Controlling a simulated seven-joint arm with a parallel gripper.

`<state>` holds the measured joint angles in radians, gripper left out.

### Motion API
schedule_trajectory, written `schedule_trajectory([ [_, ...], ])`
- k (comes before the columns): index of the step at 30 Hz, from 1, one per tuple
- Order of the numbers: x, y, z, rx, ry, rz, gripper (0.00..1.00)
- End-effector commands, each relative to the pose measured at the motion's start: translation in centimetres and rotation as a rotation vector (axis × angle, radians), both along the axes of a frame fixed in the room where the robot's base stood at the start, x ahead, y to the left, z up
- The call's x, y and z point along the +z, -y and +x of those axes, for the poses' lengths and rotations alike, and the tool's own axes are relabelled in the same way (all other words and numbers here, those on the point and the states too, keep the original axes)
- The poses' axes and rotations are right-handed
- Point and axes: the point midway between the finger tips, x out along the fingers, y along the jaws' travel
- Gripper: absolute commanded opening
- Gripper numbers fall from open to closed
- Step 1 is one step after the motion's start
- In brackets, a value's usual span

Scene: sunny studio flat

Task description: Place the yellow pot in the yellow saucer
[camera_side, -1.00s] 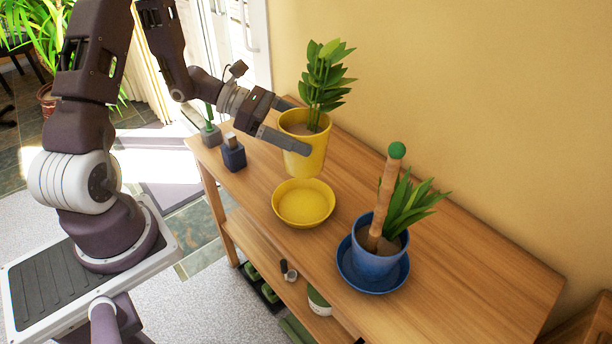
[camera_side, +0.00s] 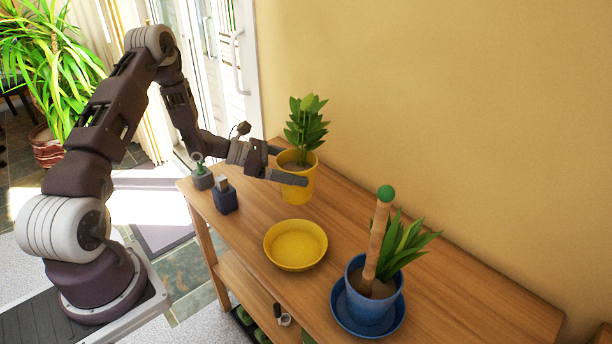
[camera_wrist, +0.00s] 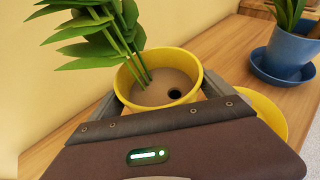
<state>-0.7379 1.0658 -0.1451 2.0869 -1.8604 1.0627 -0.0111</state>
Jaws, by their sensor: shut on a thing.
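The yellow pot (camera_side: 298,190) holds a leafy green plant and stands upright between the fingers of my gripper (camera_side: 294,168), which is shut on it. The pot also shows in the wrist view (camera_wrist: 190,70), with brown soil and a dark hole in the soil. The yellow saucer (camera_side: 296,246) lies empty on the wooden table, nearer the side camera than the pot. In the wrist view the saucer (camera_wrist: 265,110) is partly hidden behind my gripper. The pot is apart from the saucer. I cannot tell whether its base touches the table.
A blue pot (camera_side: 370,300) with a plant and a green-topped stake stands in a blue saucer (camera_side: 340,318) to the right. A dark blue bottle-like item (camera_side: 225,197) and a small grey pot (camera_side: 202,178) stand at the left edge. A yellow wall borders the table (camera_side: 450,300).

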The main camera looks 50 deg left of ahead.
Motion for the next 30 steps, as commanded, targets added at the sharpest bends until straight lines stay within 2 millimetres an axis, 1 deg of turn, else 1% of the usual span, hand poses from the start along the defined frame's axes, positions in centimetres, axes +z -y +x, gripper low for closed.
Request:
schedule_trajectory([
  [2, -0.7, 0.0, 0.1, -0.002, 0.007, -0.002, 0.2],
  [6, -3.2, 0.1, 0.1, -0.002, 0.007, -0.002, 0.2],
  [9, -4.3, 0.0, 0.1, -0.001, 0.007, -0.002, 0.2],
  [21, -4.8, 0.1, 0.1, -0.002, 0.008, 0.0, 0.2],
  [22, -5.0, 0.0, 0.0, -0.001, 0.003, 0.0, 0.96],
  [23, -5.0, 0.0, 0.0, -0.001, 0.003, 0.001, 1.0],
  [30, -4.8, 0.0, 0.0, -0.001, 0.003, 0.001, 1.0],
])
